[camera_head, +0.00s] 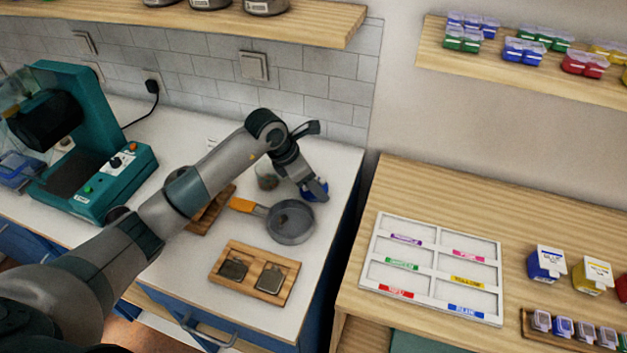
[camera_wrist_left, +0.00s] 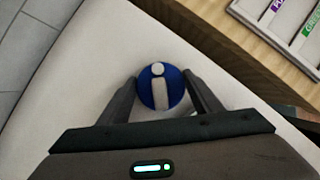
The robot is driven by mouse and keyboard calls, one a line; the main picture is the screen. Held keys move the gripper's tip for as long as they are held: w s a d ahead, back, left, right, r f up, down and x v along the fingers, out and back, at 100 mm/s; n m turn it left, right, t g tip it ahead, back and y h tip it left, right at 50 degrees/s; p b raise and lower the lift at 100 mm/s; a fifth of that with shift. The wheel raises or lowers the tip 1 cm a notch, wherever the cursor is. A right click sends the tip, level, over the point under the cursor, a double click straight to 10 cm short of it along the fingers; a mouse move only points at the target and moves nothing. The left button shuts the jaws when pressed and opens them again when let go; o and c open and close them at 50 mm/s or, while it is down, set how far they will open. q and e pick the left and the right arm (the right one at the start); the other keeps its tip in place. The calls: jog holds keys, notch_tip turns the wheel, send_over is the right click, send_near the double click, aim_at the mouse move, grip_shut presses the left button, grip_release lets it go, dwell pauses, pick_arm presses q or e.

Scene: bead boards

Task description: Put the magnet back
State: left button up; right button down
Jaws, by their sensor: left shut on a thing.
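A round blue magnet (camera_wrist_left: 160,90) with a white bar and a white dot on its face sits between the fingertips of my left gripper (camera_wrist_left: 160,84) in the left wrist view. The gripper is shut on it. In the head view my left gripper (camera_head: 317,190) is at the back right of the white counter, and only a bit of the blue magnet (camera_head: 307,193) shows beside the fingers. I cannot tell whether the magnet touches the counter. My right gripper is not in view.
A grey pan (camera_head: 290,222) with an orange handle and a glass jar (camera_head: 266,178) stand close to the gripper. A wooden board (camera_head: 238,284) with two dark squares lies in front. A teal machine (camera_head: 115,185) is at left, a labelled white tray (camera_head: 434,295) at right.

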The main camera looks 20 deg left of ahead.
pick_arm(q)
jog(key=shift+f, duration=0.2)
jog(key=shift+f, duration=0.15)
jog(key=o, duration=1.3)
